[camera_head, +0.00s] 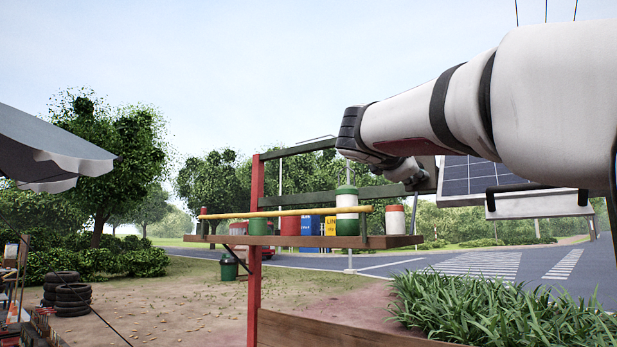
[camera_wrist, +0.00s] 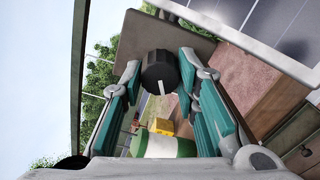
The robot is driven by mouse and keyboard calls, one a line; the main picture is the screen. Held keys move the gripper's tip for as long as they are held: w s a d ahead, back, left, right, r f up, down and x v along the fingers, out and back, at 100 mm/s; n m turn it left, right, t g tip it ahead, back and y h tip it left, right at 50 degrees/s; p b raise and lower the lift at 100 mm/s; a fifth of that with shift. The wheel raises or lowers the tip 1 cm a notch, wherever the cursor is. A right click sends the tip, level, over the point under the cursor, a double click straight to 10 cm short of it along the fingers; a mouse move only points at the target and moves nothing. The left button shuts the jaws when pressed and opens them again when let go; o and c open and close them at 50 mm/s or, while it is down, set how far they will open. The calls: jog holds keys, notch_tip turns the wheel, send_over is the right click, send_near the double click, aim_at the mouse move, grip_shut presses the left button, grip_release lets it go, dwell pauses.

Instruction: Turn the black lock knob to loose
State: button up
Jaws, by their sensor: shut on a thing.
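The black lock knob (camera_wrist: 159,66) shows in the upper middle of the wrist view, in front of a grey-brown plate (camera_wrist: 135,38). A short white mark on the knob's face points down in that view. My gripper (camera_wrist: 160,78) is shut on the knob, with one teal-padded finger on each side of it. In the head view my gripper (camera_head: 408,172) is small and partly behind my own wrist, beside the solar panel. The knob cannot be made out there.
A wooden shelf (camera_head: 310,241) with several painted cans and a yellow bar stands below my wrist. A green-and-white can (camera_head: 347,212) is closest to it. A solar panel (camera_head: 475,176) is at the right. Grass (camera_head: 500,312) fills the lower right.

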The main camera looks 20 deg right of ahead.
jog(key=o, duration=1.2)
jog(key=shift+c, duration=0.2)
jog(key=shift+a, duration=0.1)
jog(key=v, duration=1.2)
jog(key=s+a+f+m+g+y, duration=0.1)
jog(key=s+a+f+m+y, duration=0.2)
jog(key=f, duration=1.1)
jog(key=s+a+f+m+g+y, duration=0.2)
jog(key=s+a+f+m+y, duration=0.2)
jog(key=s+f, duration=0.5)
jog(key=s+a+f+m+g+y, duration=0.2)
jog(key=s+f+y, duration=0.5)
jog(key=f, duration=1.4)
jog(key=a+m, duration=0.1)
jog(key=m, duration=0.1)
jog(key=shift+a+m, duration=0.3)
